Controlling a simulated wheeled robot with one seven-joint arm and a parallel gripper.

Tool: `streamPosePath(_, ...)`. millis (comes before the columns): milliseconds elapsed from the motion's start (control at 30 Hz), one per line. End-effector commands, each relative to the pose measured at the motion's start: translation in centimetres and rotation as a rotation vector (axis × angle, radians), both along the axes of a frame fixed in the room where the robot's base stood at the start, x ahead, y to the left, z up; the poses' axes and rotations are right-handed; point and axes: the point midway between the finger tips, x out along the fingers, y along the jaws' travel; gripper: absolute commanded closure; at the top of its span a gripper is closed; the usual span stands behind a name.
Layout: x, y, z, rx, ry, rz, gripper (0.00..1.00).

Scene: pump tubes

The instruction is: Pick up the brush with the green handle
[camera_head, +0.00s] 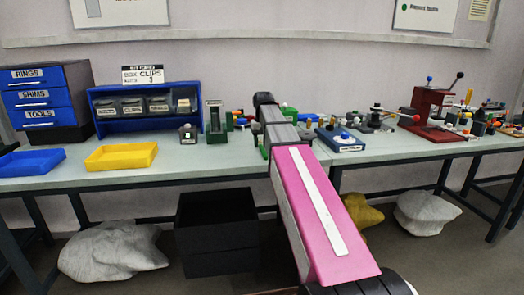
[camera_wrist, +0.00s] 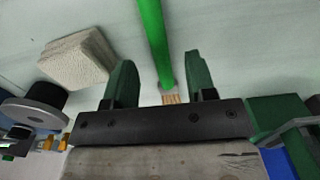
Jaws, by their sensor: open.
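In the wrist view, the brush with the green handle (camera_wrist: 152,35) lies on the pale tabletop. Its handle runs up out of the top of the picture, and its light tan bristles point toward my gripper's palm. My gripper (camera_wrist: 161,75) is open, with one dark green finger on each side of the brush. A gap shows between each finger and the brush, and I cannot tell how high the fingers are above the table. In the head view, my pink arm reaches over the bench, and I cannot make out the brush there.
In the wrist view, a beige block (camera_wrist: 75,58) lies left of the fingers, with a grey round part (camera_wrist: 35,110) below it. In the head view, a yellow tray (camera_head: 121,156), a blue clip rack (camera_head: 147,112) and a red press (camera_head: 433,112) stand on the crowded bench.

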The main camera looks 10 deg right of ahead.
Motion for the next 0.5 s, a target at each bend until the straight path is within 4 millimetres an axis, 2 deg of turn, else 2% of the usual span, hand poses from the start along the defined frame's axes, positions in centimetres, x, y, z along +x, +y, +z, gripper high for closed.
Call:
streamPosePath(33,-0.3,-0.1,-0.9,0.000,0.002,0.000,0.49)
streamPosePath(200,-0.2,-0.1,-2.8,0.000,0.001,0.000,0.49)
streamPosePath(467,-0.1,-0.1,-3.0,0.000,0.000,0.000,0.49)
streamPosePath(500,-0.1,-0.1,-3.0,0.000,0.000,0.000,0.62)
